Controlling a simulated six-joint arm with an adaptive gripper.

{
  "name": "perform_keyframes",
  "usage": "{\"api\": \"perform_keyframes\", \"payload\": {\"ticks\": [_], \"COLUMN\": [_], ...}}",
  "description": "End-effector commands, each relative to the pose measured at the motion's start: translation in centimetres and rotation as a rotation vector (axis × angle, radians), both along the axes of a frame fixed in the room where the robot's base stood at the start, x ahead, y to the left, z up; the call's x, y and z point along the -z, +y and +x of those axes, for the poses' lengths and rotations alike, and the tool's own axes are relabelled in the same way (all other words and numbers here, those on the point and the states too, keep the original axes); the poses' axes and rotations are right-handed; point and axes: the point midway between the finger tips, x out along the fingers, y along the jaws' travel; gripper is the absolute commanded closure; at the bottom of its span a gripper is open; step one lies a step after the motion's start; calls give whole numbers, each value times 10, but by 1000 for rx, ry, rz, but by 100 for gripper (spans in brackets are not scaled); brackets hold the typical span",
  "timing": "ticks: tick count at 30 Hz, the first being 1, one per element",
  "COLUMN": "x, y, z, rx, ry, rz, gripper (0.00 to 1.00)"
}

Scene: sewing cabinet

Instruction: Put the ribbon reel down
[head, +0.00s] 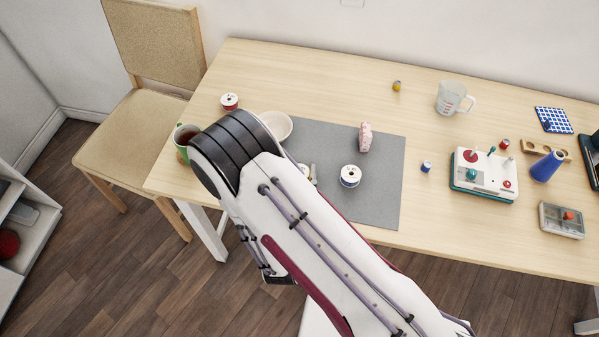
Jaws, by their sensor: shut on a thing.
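My arm crosses the front of the table and hides the mat's left part. My gripper does not show, so I cannot see what it holds. Small pale pieces (312,173) peek out at the arm's right edge; I cannot tell what they are.
A pink patterned object (365,137) is on the mat. A blue spool (426,166), joystick box (484,174), blue cone (546,167) and measuring cup (452,98) stand right. The mat's right front is clear.

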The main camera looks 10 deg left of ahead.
Motion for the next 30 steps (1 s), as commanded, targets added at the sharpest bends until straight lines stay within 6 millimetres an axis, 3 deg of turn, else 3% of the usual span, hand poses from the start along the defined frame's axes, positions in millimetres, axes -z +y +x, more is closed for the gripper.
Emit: {"api": "perform_keyframes", "payload": {"ticks": [14,15,17,30], "x": [4,4,4,2], "y": [0,0,0,0], "z": [0,0,0,0], "rx": [0,0,0,0], "ry": [0,0,0,0], "rz": [0,0,0,1], "gripper": [81,59,48,48]}}
